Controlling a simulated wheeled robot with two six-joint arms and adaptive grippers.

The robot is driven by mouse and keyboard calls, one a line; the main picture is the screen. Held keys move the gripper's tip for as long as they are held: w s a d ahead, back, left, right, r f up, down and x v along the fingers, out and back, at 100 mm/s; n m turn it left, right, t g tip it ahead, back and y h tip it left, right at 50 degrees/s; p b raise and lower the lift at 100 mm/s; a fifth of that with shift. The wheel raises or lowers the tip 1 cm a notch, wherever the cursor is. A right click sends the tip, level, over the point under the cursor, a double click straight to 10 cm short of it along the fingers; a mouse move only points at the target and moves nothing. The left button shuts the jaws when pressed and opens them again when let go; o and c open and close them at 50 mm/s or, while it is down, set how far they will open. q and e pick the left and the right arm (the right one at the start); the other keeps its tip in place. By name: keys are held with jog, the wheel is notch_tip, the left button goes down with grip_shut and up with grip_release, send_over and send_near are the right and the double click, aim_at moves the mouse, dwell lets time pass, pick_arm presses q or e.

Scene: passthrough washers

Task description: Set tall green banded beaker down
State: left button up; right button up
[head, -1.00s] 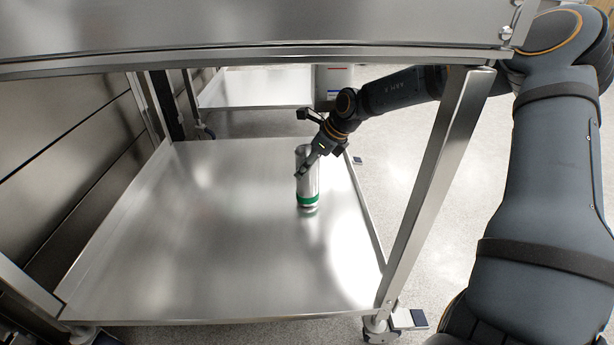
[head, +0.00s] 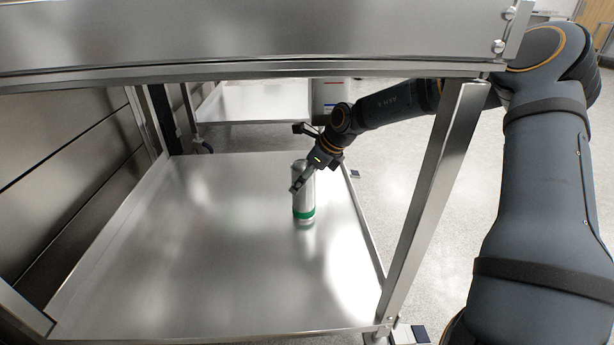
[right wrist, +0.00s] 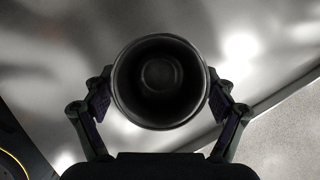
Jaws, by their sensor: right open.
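The tall green banded beaker (head: 304,206) is a silver cylinder with a green band near its base. It stands upright on the lower steel shelf (head: 200,260), near the shelf's right side. My right gripper (head: 298,187) is at the beaker's upper part, coming in from the right. In the right wrist view the beaker's open mouth (right wrist: 160,80) faces the camera, with the right gripper's fingers (right wrist: 160,98) on either side of it. The jaws are open around the beaker; whether a pad touches it I cannot tell. My left gripper is out of view.
The upper shelf (head: 250,40) of the cart runs across above the beaker. A metal post (head: 435,190) stands at the shelf's right front corner. The lower shelf is bare to the left of the beaker. Another steel shelf (head: 255,103) stands behind.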

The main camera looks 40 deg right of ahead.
jog(key=p+v, duration=0.5)
jog(key=v, duration=0.2)
jog(key=shift+r, duration=0.3)
jog(key=shift+s, duration=0.1)
